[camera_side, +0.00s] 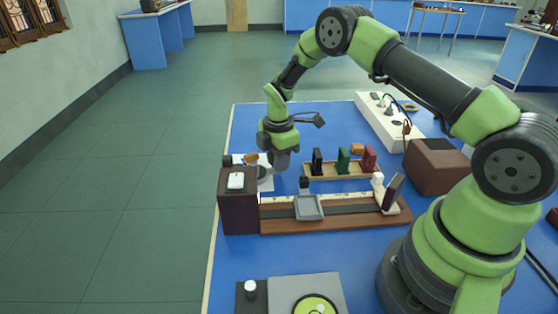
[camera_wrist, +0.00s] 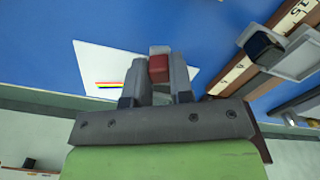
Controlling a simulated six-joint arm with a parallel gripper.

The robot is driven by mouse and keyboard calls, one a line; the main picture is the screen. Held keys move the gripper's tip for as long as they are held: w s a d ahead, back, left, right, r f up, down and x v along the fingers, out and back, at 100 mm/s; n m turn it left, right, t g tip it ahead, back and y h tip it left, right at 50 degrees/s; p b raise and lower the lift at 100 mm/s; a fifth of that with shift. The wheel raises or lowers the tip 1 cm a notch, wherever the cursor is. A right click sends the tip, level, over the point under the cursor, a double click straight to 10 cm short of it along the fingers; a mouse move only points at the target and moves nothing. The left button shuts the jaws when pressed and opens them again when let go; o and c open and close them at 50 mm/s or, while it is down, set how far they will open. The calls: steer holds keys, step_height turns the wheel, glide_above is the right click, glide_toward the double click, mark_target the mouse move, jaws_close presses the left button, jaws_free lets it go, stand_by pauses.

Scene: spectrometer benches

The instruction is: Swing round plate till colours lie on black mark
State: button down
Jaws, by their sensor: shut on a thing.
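My gripper (camera_side: 279,163) points down at the left end of the bench. In the wrist view its fingers (camera_wrist: 159,70) are shut on a small red block (camera_wrist: 158,67).
A dark brown box (camera_side: 238,208) stands just left of the wooden rail (camera_side: 340,220) with its grey slider (camera_side: 308,207). Behind it a wooden rack (camera_side: 342,171) holds black, green and red pieces. A green disc (camera_side: 318,306) is on a grey base in front.

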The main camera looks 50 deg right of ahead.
steer(key=shift+w+d, duration=0.1)
stand_by(0.4)
steer(key=c, duration=1)
jaws_free()
step_height(320, 180, up, 10)
